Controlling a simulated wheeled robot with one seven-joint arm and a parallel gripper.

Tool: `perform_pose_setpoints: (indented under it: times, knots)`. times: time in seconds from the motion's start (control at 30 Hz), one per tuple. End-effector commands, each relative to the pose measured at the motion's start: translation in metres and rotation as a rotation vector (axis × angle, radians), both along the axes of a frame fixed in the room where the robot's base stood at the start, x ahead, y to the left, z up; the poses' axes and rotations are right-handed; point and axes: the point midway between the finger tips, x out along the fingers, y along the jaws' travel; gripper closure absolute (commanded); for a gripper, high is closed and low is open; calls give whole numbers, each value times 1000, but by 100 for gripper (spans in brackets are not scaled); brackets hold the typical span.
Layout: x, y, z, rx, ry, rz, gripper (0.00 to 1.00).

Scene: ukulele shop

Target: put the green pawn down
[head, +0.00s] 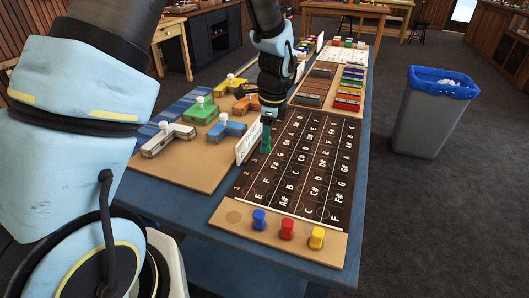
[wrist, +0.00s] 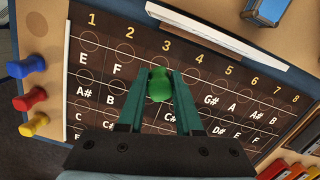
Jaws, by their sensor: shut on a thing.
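My gripper (head: 267,122) is shut on the green pawn (head: 266,146) at the left side of the dark fretboard chart (head: 300,172). In the wrist view the green pawn (wrist: 160,86) sits between the teal fingertips (wrist: 160,78), upright or nearly so as seen from above. It covers part of the board below the number 3, in the first lettered row. I cannot tell whether its base touches the board. Blue (head: 259,219), red (head: 287,229) and yellow (head: 316,237) pawns stand on the board's light near strip, beside an empty round mark (head: 233,217).
A white upright card (head: 248,143) stands close to the left of my gripper. Left of it, a brown board (head: 190,172) holds several coloured clamp-like blocks. Coloured bars (head: 349,88) lie farther back. A grey bin (head: 432,115) stands on the floor at right.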

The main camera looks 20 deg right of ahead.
Motion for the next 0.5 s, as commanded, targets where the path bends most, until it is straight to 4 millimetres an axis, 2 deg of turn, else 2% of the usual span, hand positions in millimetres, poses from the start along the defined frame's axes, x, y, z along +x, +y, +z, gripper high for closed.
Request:
perform_pose_setpoints:
  times: [0.3,0.5]
  knots:
    - [0,1,-39,2,1,2,100]
    - [1,0,-46,-1,-1,3,100]
